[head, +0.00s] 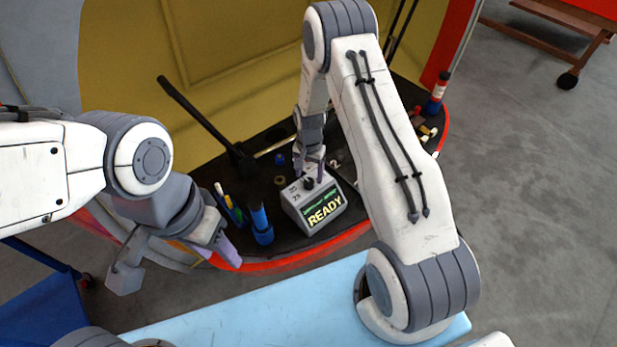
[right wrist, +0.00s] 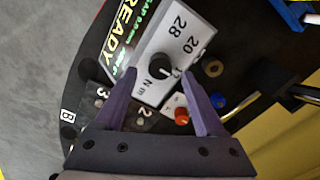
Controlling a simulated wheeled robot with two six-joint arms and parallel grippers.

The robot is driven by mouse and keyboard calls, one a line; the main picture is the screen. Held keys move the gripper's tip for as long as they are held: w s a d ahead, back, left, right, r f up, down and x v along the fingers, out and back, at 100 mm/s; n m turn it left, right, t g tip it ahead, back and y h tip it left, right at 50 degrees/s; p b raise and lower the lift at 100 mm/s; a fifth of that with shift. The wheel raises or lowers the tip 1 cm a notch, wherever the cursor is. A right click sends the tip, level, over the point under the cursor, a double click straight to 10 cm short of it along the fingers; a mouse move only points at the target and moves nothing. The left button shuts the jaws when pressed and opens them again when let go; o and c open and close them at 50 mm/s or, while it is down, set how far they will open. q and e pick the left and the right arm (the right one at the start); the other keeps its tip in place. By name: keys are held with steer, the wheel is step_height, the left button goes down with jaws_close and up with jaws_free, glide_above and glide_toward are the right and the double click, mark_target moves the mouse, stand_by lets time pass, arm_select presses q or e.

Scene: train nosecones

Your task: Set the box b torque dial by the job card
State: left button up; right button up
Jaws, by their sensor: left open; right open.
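The torque box (head: 315,203) is a grey box with a lit screen reading READY. Its black round dial (right wrist: 162,66) has a small white mark towards the lower right in the right wrist view; the figures 28 and 20 stand beside it, and another figure is partly covered by a finger. My right gripper (right wrist: 158,75) is open with its fingertips on either side of the dial; contact cannot be told. In the head view it points down over the box (head: 310,165). My left gripper (head: 180,256) is open and empty, left of the box. I cannot make out a job card.
A blue cylinder (head: 260,222) and several pens (head: 228,203) stand left of the box on the dark shelf. A black lever (head: 200,118) rises behind them. A red knob (right wrist: 181,115) and labels B, 3 and 2 show in the right wrist view. A pale blue surface (head: 270,310) lies in front.

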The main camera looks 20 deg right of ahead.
mark_target(309, 181)
steer(key=shift+f, duration=1.6)
jaws_close()
